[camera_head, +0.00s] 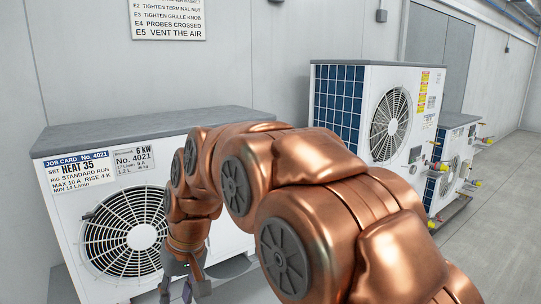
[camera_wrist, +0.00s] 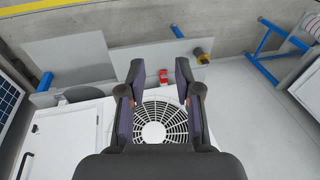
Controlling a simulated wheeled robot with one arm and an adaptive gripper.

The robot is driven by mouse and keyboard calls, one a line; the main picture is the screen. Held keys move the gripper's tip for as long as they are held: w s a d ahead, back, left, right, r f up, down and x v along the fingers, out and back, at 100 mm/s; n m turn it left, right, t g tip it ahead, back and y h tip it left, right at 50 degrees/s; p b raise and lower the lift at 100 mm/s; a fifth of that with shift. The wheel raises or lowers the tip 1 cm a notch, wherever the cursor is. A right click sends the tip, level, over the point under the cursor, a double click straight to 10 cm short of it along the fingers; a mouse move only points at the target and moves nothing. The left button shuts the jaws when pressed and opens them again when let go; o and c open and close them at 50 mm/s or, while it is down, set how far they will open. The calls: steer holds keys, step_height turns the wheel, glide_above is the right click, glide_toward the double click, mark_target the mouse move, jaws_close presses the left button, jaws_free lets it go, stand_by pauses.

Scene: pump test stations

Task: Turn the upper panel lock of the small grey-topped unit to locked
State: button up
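A low white unit with a grey top (camera_head: 150,125) stands at the left in the head view, with a round fan grille (camera_head: 127,232) and a job card on its front. A second, farther grey-topped unit (camera_head: 455,120) shows at the right. My gripper (camera_head: 180,288) hangs in front of the near unit, low and right of its grille. In the wrist view my gripper (camera_wrist: 160,75) is open and empty, with a fan grille (camera_wrist: 156,124) beyond its fingers. A white panel (camera_wrist: 72,140) lies left of it, with a small round fitting (camera_wrist: 35,128); whether this is a panel lock, I cannot tell.
A tall white unit (camera_head: 400,85) stands at the back, partly behind my arm. Grey floor is open at the right of the head view.

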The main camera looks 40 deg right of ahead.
steer(key=w+d+r+t+b, duration=0.1)
steer(key=w+d+r, duration=0.15)
steer(key=w, duration=0.45)
steer(key=w+d+r+m+t+y, duration=0.1)
steer(key=w+d+r+t, duration=0.1)
steer(key=w+d, duration=0.35)
steer(key=w+d+r+t+b, duration=0.1)
steer(key=w+d+r, duration=0.1)
steer(key=w, duration=0.7)
steer(key=w+d+r+m+t, duration=0.1)
steer(key=w+d+r+t, duration=0.25)
steer(key=w+d, duration=0.95)
steer(key=w+d+r+t+h+b, duration=0.1)
steer(key=d+t+h, duration=0.15)
steer(key=d, duration=0.85)
steer(key=w+d+t+h+b, duration=0.1)
steer(key=d+t+b, duration=0.15)
steer(key=d, duration=0.85)
steer(key=s+d+f+n+t+h, duration=0.2)
steer(key=s+d+f+t, duration=0.15)
steer(key=s+d, duration=0.6)
steer(key=w+d+p, duration=0.1)
steer(key=w+p, duration=0.2)
steer(key=w, duration=0.5)
steer(key=shift+d+r, duration=0.3)
steer(key=shift+d, duration=0.05)
